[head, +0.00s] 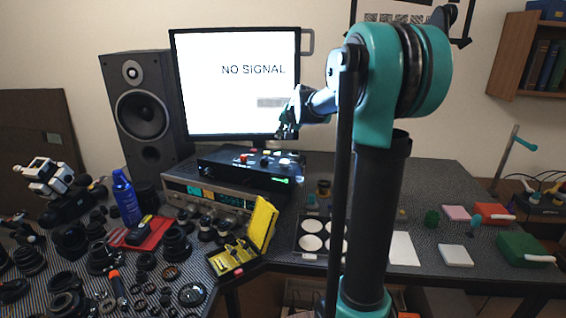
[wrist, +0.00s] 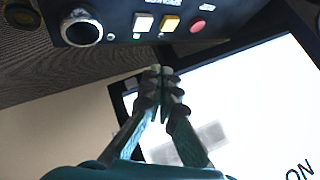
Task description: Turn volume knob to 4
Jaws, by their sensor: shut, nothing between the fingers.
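A black control box (head: 225,172) sits on top of a silver receiver (head: 175,191) below the monitor. A small green light glows beside the white button. I cannot read any volume scale or the knob's setting. My gripper (head: 284,132) is above the box, in front of the monitor. In the wrist view my gripper (wrist: 160,70) is shut and empty, apart from the knob.
The monitor (head: 225,110) reads "NO SIGNAL" close behind my gripper. A tall speaker (head: 143,115) stands to its left. Lens parts crowd the left table, with a blue bottle (head: 126,198) and an open yellow case (head: 262,224) nearer the middle.

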